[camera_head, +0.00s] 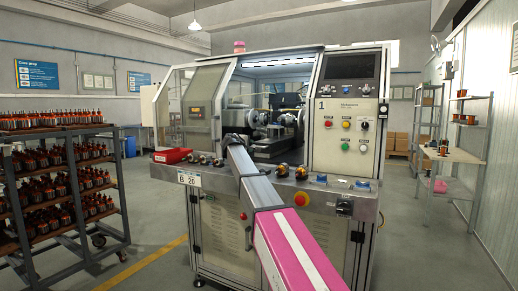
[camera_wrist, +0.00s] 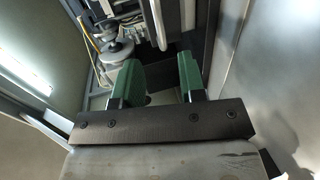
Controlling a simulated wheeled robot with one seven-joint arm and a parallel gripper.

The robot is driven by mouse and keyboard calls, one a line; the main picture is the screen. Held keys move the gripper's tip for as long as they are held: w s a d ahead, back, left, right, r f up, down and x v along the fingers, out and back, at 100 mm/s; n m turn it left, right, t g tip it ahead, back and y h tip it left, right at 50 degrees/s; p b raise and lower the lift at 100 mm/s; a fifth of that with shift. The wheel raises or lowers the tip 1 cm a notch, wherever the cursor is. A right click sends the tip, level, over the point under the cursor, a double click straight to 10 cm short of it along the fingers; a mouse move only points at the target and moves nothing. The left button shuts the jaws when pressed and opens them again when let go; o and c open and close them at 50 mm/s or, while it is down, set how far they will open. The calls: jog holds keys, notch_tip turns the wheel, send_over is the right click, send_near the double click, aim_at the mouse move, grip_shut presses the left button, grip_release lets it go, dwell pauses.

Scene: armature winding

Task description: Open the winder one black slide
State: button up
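Winder one (camera_head: 345,110) stands in the middle of the head view, marked with a 1. Its front is open, showing dark machinery (camera_head: 288,105) and round metal chuck parts inside. I cannot tell for sure which dark part is the black slide. My arm reaches from the lower right into the opening; its end hides part of the inside. In the wrist view my gripper (camera_wrist: 160,78) has two green fingers set apart, with nothing clearly held between them. Beyond them are a round metal wheel (camera_wrist: 117,50), pale rods and dark upright surfaces.
The control panel (camera_head: 345,130) is right of the opening. A loaded rack (camera_head: 60,190) stands left, a shelf table (camera_head: 455,155) right. Floor between is clear.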

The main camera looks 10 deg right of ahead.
jog(key=x, duration=1)
grip_shut()
